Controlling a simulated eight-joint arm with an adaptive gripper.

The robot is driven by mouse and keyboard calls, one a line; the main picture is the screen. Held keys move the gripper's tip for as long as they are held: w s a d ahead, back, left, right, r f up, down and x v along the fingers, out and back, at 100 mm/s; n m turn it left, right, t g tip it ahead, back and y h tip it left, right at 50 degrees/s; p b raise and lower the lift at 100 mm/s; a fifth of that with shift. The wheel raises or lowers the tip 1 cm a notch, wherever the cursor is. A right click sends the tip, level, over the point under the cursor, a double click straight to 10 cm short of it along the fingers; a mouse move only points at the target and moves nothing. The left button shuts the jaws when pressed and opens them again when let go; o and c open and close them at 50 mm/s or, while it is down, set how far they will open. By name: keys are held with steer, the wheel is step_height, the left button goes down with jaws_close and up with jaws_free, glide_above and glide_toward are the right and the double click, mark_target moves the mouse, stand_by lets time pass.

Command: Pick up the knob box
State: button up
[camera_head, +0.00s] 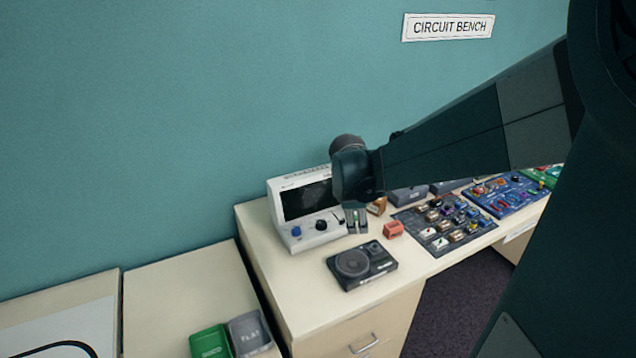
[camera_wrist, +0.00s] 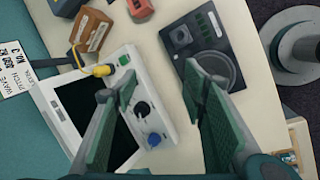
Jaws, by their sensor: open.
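No label lets me tell for sure which thing is the knob box. A white screen unit (camera_head: 292,238) with black and blue knobs stands on the bench; its knobbed face (camera_wrist: 172,118) lies between my fingers in the wrist view. A small red box (camera_head: 393,229) and a brown box (camera_head: 378,206) sit nearby. My gripper (camera_head: 357,222) is open and empty above the bench, beside the screen unit's right end.
A dark component board (camera_head: 430,243) and a blue board (camera_head: 508,192) fill the right of the bench. Green (camera_head: 209,342) and grey (camera_head: 249,332) trays stand lower left.

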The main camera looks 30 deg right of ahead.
mark_target(393, 225)
steer(key=w+d+f+n+g+p, duration=0.1)
steer(key=d+f+n+p, duration=0.1)
steer(key=d, duration=0.5)
steer(key=w+d+f+n+g+h+p, duration=0.1)
steer(key=w+d+f+n+p, duration=0.1)
steer(key=d, duration=0.6)
steer(key=shift+f+n+g+p, duration=0.4)
steer(key=shift+f+n+p, duration=0.35)
steer(key=shift+p, duration=0.3)
steer(key=shift+d+f, duration=0.15)
steer(key=shift+x, duration=1.2)
steer(key=shift+f, duration=0.1)
steer(key=shift+x, duration=2.5)
steer(key=shift+s, duration=0.15)
steer(key=shift+c, duration=0.7)
steer(key=c, duration=0.9)
